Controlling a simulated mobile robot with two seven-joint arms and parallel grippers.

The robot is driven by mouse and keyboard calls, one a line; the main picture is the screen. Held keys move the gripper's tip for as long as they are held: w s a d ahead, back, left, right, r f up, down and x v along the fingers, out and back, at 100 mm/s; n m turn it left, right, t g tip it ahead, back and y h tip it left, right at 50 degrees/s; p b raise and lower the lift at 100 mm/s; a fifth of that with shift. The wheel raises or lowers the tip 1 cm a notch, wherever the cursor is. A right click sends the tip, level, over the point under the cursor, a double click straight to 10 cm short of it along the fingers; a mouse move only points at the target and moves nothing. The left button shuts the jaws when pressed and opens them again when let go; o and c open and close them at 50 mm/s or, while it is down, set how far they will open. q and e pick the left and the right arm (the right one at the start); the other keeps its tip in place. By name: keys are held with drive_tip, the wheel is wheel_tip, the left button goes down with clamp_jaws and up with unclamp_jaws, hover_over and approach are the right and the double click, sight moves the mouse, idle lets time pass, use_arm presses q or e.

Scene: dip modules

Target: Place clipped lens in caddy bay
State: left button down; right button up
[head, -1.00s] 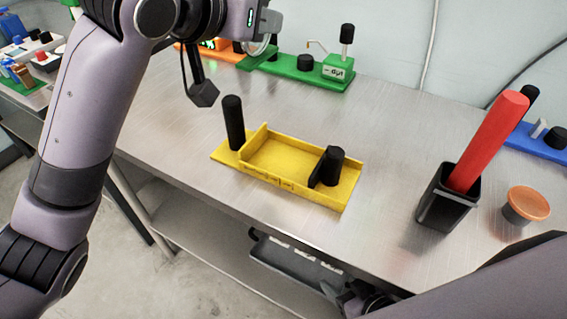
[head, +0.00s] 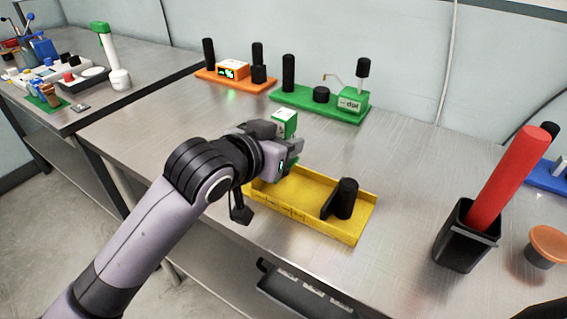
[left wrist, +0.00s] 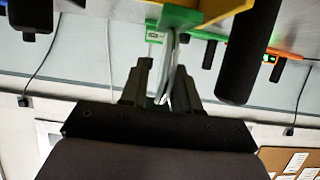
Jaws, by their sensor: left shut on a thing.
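My left gripper (head: 287,140) is shut on the clipped lens, over the back-left part of the yellow caddy. A green block with a pale top, the clip (head: 284,122), shows at its fingertips. In the left wrist view the lens (left wrist: 168,70) is a thin pale disc seen edge-on between the fingers (left wrist: 160,85), with green (left wrist: 180,17) beyond it. The yellow caddy (head: 330,228) lies on the bench with a black post (head: 345,198) at its right end. My arm hides its left end. Whether the lens touches the caddy cannot be told. My right gripper is out of view.
A green module (head: 345,115) and an orange module (head: 232,72) stand at the back. A black cup (head: 462,248) holding a red rod (head: 510,178) and an orange-topped knob (head: 548,243) stand right. Bare bench lies between caddy and cup.

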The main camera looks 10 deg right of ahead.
use_arm(q)
drive_tip(key=shift+f, duration=2.2)
drive_tip(key=c, duration=1.1)
unclamp_jaws()
drive_tip(key=shift+f, duration=0.15)
drive_tip(key=shift+o, duration=0.2)
drive_tip(key=shift+r, duration=0.2)
drive_tip(key=v, duration=1.2)
